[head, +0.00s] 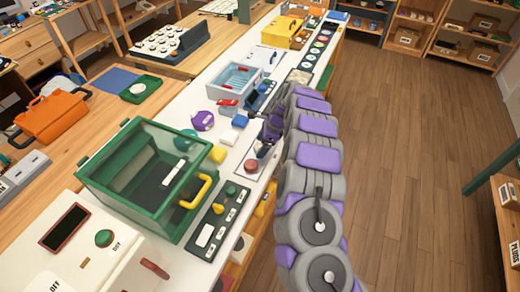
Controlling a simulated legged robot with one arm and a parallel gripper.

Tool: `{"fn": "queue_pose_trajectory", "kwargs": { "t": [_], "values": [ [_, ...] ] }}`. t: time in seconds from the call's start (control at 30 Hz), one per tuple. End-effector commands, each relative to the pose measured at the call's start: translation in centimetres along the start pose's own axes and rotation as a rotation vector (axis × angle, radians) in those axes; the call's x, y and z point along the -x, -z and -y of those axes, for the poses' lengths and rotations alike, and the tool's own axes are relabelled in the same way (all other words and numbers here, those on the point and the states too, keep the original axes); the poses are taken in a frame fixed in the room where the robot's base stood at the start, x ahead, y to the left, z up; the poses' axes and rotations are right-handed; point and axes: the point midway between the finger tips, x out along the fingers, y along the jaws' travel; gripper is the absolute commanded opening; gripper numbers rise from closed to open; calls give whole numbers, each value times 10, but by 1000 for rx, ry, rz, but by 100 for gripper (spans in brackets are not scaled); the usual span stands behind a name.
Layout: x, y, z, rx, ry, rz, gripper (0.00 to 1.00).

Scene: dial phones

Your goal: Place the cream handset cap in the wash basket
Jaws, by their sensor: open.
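A white basin with pale blue inside (237,79), which looks like the wash basket, stands on the white bench beyond and left of my gripper. My gripper (264,138) is low over the bench's right edge, right of these blocks. It is open; its fingers are small, dark and partly hidden by my arm, and I see nothing held.
A green-framed clear box (145,178) with a yellow handle (197,191) stands at the near left. The floor (410,150) at right is clear.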

Motion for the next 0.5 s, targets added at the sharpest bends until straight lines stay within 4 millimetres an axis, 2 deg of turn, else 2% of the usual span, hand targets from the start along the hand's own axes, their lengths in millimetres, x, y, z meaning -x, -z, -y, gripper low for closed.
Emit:
{"fn": "queue_pose_trajectory", "kwargs": {
  "t": [0.07, 0.5],
  "values": [
    [1, 0, 0, 0, 0, 0, 83],
    [0, 0, 0, 0, -1, 0, 40]
  ]
}}
